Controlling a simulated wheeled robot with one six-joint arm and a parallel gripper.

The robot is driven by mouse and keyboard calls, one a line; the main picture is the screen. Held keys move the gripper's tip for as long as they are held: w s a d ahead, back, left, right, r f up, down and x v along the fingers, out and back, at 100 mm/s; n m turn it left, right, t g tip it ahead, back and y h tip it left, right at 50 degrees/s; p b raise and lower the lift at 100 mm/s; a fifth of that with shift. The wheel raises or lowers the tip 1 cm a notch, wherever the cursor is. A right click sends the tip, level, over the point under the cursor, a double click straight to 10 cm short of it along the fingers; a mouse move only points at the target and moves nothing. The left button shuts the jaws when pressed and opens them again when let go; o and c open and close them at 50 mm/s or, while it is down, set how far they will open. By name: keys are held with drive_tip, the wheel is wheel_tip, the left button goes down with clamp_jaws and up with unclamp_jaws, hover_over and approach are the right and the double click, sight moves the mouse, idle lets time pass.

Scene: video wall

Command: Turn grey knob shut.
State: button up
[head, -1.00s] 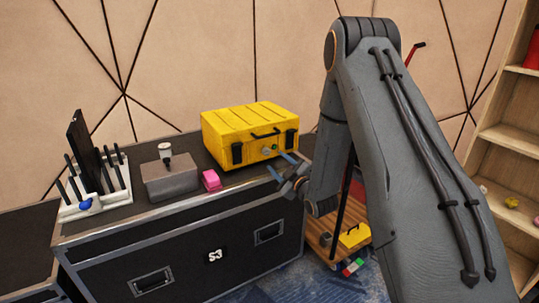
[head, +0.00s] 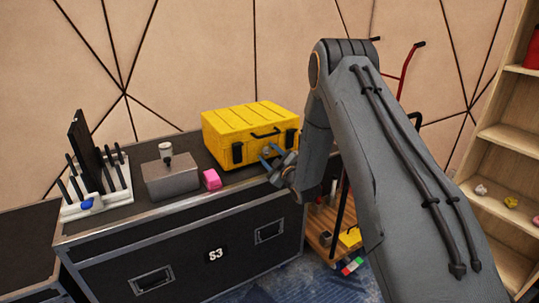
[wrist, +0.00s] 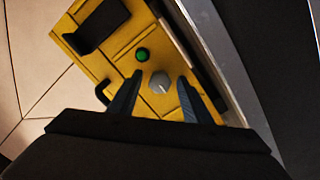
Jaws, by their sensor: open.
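The grey knob (wrist: 160,82) is on the front face of the yellow case (head: 238,120), beside a round green button (wrist: 142,55). In the wrist view the knob shows just beyond and between my two fingertips, with a pale mark on its face. My gripper (head: 271,156) is open in front of the case's front face, and its fingers (wrist: 157,90) point toward the knob. I cannot tell whether either finger touches the knob. In the head view the fingers cover much of the knob's area.
The case stands on a black flight case (head: 215,252). A wooden shelf (head: 505,140) is at right.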

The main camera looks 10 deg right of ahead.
drive_tip(key=c, duration=1)
drive_tip(key=shift+m, duration=0.3)
drive_tip(key=m, duration=0.3)
drive_tip(key=shift+m, duration=0.3)
drive_tip(key=m, duration=0.8)
drive_tip(key=shift+m+g, duration=0.3)
drive_tip(key=shift+m, duration=0.1)
drive_tip(key=m, duration=0.4)
drive_tip(key=shift+y, duration=0.4)
drive_tip(key=shift+m, duration=0.3)
